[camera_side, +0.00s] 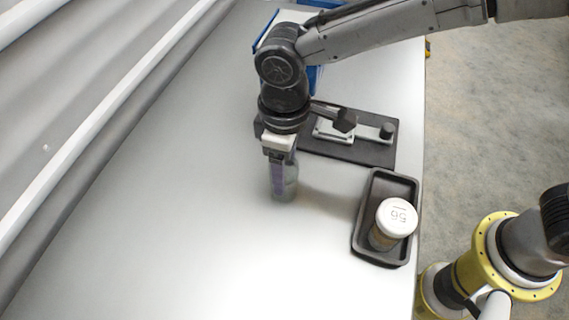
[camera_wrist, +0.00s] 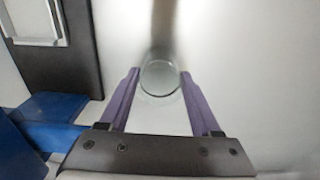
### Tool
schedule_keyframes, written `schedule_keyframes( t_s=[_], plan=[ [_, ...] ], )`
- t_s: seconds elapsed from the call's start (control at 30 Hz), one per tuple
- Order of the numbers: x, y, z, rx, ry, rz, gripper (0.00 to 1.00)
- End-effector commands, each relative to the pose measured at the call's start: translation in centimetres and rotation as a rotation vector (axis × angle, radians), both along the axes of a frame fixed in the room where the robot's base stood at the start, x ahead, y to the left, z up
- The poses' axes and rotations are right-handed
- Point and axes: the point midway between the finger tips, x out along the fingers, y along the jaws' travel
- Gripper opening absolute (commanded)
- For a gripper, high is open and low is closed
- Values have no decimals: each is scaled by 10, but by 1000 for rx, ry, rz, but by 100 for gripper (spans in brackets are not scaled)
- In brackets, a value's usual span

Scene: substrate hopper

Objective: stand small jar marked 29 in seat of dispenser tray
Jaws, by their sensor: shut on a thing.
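My gripper (camera_side: 283,185) points down over the bare middle of the table. Its purple fingers (camera_wrist: 155,98) are shut on a small clear jar (camera_wrist: 160,77), whose round end shows between the fingertips in the wrist view. In the side view the jar is mostly hidden by the fingers. It is upright at or just above the table; I cannot tell if it touches. I see no number on it. A dark rectangular tray (camera_side: 362,233) lies to the right, near the table edge. A white-lidded jar (camera_side: 397,217) stands in its near part, its lid number looking like 56.
Behind the tray lies a dark base plate (camera_side: 377,153) with a pale metal fixture and a dark knob (camera_side: 387,131). A blue bin (camera_side: 312,77) stands behind my arm. A yellow-ringed machine (camera_side: 490,265) is beyond the right edge. The table's left and front are clear.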

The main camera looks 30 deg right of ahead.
Motion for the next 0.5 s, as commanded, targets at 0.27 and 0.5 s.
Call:
schedule_keyframes(
  t_s=[0.27, 0.5],
  plan=[
    [0, 0, -3, 0, 0, 0, 94],
    [0, 0, -3, 0, 0, 0, 94]
  ],
)
